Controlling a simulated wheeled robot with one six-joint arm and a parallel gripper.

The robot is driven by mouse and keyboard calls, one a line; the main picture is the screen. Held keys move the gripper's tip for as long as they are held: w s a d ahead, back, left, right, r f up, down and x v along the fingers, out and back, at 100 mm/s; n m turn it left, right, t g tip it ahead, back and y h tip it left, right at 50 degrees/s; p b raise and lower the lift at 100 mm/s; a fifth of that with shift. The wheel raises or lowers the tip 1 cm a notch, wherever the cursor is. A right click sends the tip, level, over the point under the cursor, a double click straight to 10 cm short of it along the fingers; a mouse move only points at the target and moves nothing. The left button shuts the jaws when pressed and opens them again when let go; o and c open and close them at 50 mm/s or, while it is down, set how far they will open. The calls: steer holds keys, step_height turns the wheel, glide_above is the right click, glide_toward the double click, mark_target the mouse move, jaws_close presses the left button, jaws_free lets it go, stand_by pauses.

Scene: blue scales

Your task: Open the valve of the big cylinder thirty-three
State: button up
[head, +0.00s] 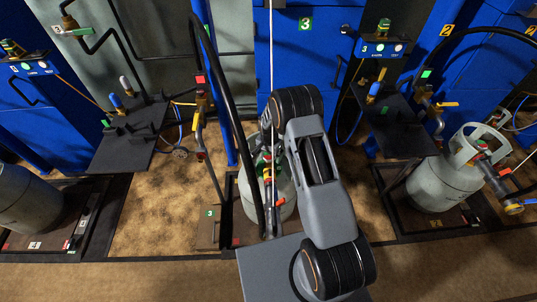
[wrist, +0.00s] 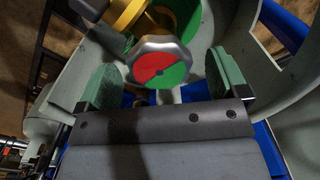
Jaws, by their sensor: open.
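The valve handwheel (wrist: 158,62) is a silver knob with a red and green face, seen in the wrist view. My gripper (wrist: 163,76) is open, with one green-padded finger on each side of the handwheel. Gaps show between the pads and the knob, so it is not gripped. The grey-green collar of the cylinder (wrist: 296,95) curves around the gripper. In the head view the big cylinder (head: 284,208) stands at the middle, largely hidden by my arm. I cannot read a number on it. The handwheel is not clear in the head view.
A black hose (head: 236,112) with an orange-marked coupling (head: 268,190) hangs beside the cylinder. Other grey cylinders stand at the left (head: 28,198) and right (head: 443,183). Blue panels and dark shelves (head: 125,140) line the back. Brown floor lies open in front.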

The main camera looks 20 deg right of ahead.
steer(key=c, duration=0.9)
